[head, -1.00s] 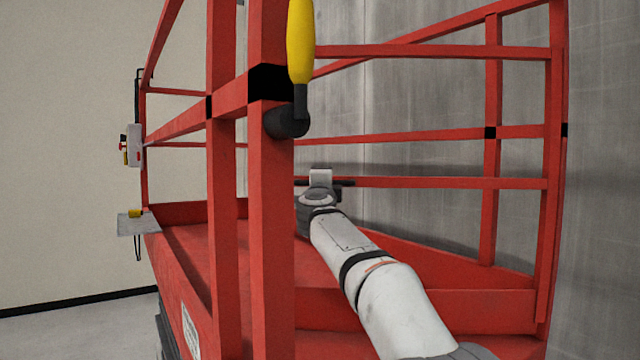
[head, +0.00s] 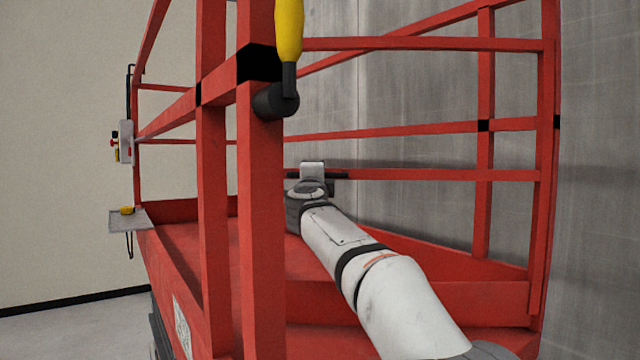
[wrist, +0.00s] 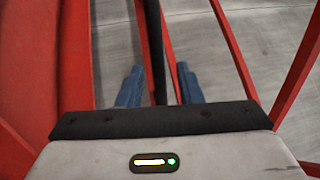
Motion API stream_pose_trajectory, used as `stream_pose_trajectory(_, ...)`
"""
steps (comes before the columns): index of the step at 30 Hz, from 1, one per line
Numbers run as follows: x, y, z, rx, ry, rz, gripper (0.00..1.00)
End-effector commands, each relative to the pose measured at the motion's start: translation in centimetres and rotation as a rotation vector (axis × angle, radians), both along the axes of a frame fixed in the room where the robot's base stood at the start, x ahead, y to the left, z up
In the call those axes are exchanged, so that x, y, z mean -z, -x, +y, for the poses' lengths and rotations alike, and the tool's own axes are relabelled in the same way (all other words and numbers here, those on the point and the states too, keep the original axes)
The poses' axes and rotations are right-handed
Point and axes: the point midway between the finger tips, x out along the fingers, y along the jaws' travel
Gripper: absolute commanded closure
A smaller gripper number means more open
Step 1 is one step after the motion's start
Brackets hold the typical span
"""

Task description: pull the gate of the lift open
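The red lift (head: 262,210) fills the head view, with a platform and tubular guard rails. Red cross rails (head: 430,175) span its near end between the left and right posts; I cannot tell exactly which belong to the gate. My arm reaches in from the lower right to the lower cross rail, and the fingers are hidden there. In the wrist view, my gripper (wrist: 160,88) has two blue fingers spread apart. A dark bar (wrist: 153,45) runs between them, with a red rail (wrist: 171,45) alongside. Gaps show beside the fingers; contact is not clear.
A control box (head: 126,142) and a small grey tray (head: 122,222) are on the lift's left side. A grey concrete wall (head: 600,200) stands at the right. Open floor (head: 70,330) lies at lower left.

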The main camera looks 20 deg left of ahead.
Motion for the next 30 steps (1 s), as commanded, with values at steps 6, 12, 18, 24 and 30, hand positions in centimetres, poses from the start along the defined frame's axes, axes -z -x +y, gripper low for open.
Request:
stream_pose_trajectory(6,0.9,3.4,-0.8,0.0,0.0,-0.002,0.67)
stream_pose_trajectory(12,1.0,5.0,-1.3,0.003,0.001,-0.002,0.67)
stream_pose_trajectory(18,1.0,5.2,-1.4,0.004,0.002,-0.002,0.67)
stream_pose_trajectory(24,1.0,5.2,-1.4,0.004,0.002,-0.002,0.67)
stream_pose_trajectory(30,0.9,5.1,-2.3,-0.002,0.037,-0.015,0.67)
